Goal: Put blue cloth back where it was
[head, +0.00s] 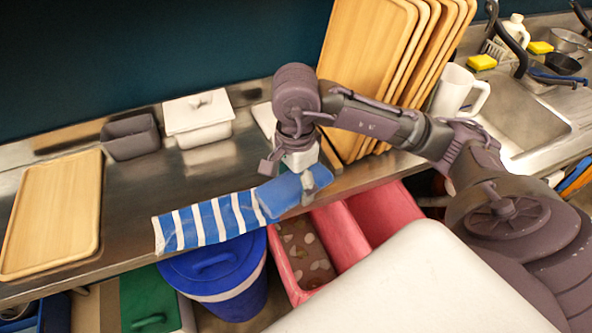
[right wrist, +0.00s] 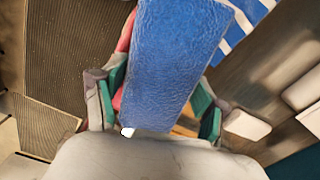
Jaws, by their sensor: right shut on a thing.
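The plain blue cloth (head: 282,194) is between the fingers of my right gripper (head: 290,182) at the front edge of the steel counter. In the right wrist view the blue cloth (right wrist: 178,60) fills the space between the green-padded fingers, which are shut on it. A blue-and-white striped cloth (head: 205,222) lies along the counter edge, directly left of the blue cloth. My left gripper is not in view.
A wooden tray (head: 52,215), a grey container (head: 130,137) and a white lidded box (head: 198,118) stand on the counter. Upright wooden trays (head: 365,45) stand behind my right arm. Below the edge are a blue lidded bucket (head: 215,270) and red bins (head: 340,235).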

